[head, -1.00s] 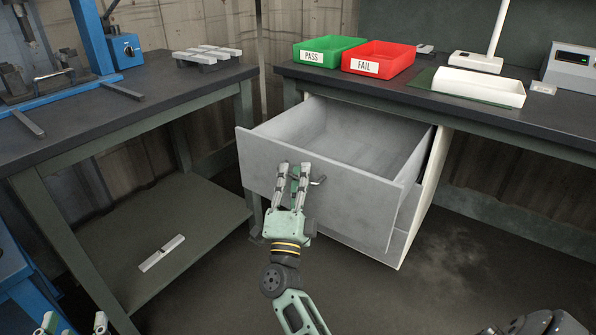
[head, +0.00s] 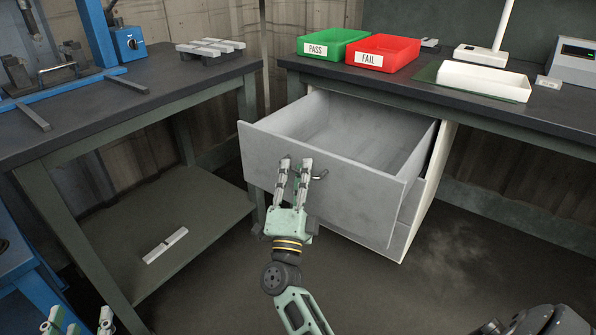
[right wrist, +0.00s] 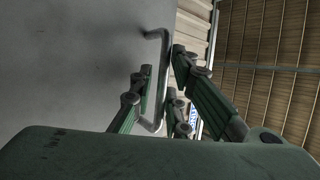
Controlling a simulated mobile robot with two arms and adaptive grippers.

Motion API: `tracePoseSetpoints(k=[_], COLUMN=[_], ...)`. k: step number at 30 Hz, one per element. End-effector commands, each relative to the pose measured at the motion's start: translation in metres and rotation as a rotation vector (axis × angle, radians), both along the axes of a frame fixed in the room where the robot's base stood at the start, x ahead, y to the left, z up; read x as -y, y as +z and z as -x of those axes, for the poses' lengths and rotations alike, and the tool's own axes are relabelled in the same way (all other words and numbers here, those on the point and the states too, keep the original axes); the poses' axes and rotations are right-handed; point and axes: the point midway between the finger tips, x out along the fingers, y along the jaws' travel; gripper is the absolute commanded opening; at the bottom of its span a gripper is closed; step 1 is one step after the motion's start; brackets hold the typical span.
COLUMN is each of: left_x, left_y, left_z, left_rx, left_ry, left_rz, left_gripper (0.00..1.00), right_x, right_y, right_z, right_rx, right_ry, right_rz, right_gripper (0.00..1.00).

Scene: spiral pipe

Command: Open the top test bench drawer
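The top test bench drawer (head: 345,198) is a grey drawer under the bench on the right. It stands pulled far out, and its empty inside shows. My right gripper (head: 295,163) is at the drawer front. The fingers hide much of the handle in the head view. My left gripper (head: 79,318) is at the bottom left edge, away from the drawer, with its fingertips apart and nothing between them.
The test bench (head: 455,98) carries a green PASS bin (head: 340,38), a red FAIL bin (head: 402,46) and a white tray (head: 485,80). A lower drawer front (head: 411,205) sits below the open one. Another workbench (head: 100,118) stands to the left.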

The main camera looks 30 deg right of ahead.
Motion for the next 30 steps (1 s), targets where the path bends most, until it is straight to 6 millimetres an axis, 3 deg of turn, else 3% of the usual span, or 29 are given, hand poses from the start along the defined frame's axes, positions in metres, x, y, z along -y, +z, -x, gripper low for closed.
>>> tracePoseSetpoints(k=[13,30], left_x=[0.000,0.000], left_y=[0.000,0.001], left_z=[0.000,0.000], left_rx=[0.001,0.001], left_ry=[0.000,0.000], left_rz=[0.000,0.000], left_gripper=[0.40,0.40], right_x=[-0.035,-0.038], right_y=[-0.035,-0.036], right_z=[0.043,0.045], right_rx=[-0.004,-0.003], right_ry=[-0.002,-0.001], right_rz=[-0.002,0.001], right_gripper=[0.15,0.15])
